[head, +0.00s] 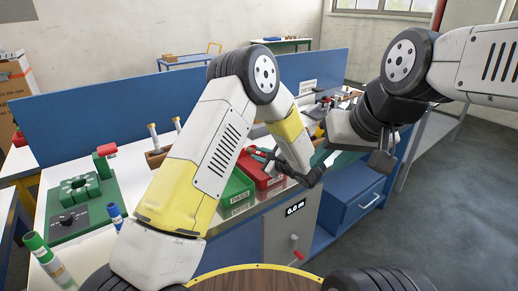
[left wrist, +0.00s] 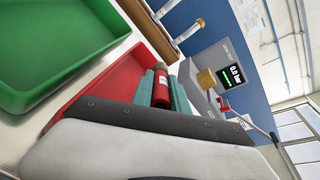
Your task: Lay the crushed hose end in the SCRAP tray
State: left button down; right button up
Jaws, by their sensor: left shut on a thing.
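The hose end (left wrist: 160,88) shows in the left wrist view as a red cylinder with a pale label, gripped between teal finger pads. My left gripper (head: 262,155) is shut on it and holds it over the red tray. The red tray (head: 267,181), whose front label is too small to read, stands right of the green PASS tray. Both also show in the left wrist view, the red tray (left wrist: 110,82) just beyond my fingers and the green tray (left wrist: 50,100) at the left. Whether the hose end touches the tray is hidden. My right gripper (head: 383,160) hangs apart at the right; its jaw gap is unclear.
The green PASS tray (head: 237,192) is beside the red one. Green hose pieces (head: 38,247), blue pieces (head: 116,214) and a green fixture (head: 82,205) occupy the left bench. A blue panel (head: 110,100) backs it.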

pick_arm(q)
jog(key=c, duration=1.2)
grip_release()
jog(key=v, duration=0.8)
jog(key=shift+w, duration=0.1)
